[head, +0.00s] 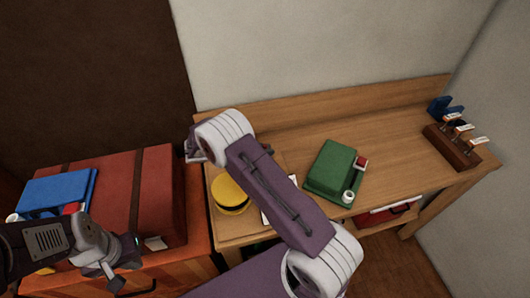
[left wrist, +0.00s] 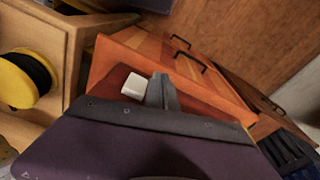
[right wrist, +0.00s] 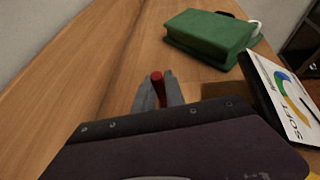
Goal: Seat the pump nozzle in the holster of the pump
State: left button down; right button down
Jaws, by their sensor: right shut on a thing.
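In the right wrist view my right gripper (right wrist: 158,94) is shut on a small red thing (right wrist: 157,77), which may be the nozzle; only its top shows. I cannot tell for sure which thing is the pump, and no holster shows clearly. A green block-shaped thing (head: 331,166) with a red piece and a white cylinder lies on the wooden desk; it is ahead of my right gripper in the right wrist view (right wrist: 208,38). My left gripper (head: 125,268) is in front of the red case; its fingers look closed together in the left wrist view (left wrist: 162,90).
A blue thing (head: 58,190) lies on the red case (head: 135,185) at left. A yellow round thing (head: 229,194) sits on the desk (head: 300,137). A wooden rack (head: 452,146) stands at far right. A printed box (right wrist: 282,98) is right of my right gripper.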

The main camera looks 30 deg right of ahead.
notch_tip(320, 180, down, 2)
jog(key=shift+w, duration=0.1)
jog(key=shift+f, duration=0.2)
jog(key=c, duration=1.4)
grip_release()
jog(key=shift+r, duration=0.25)
jog(key=b+v, duration=0.1)
jog(key=v, duration=1.1)
jog(key=shift+b, duration=0.4)
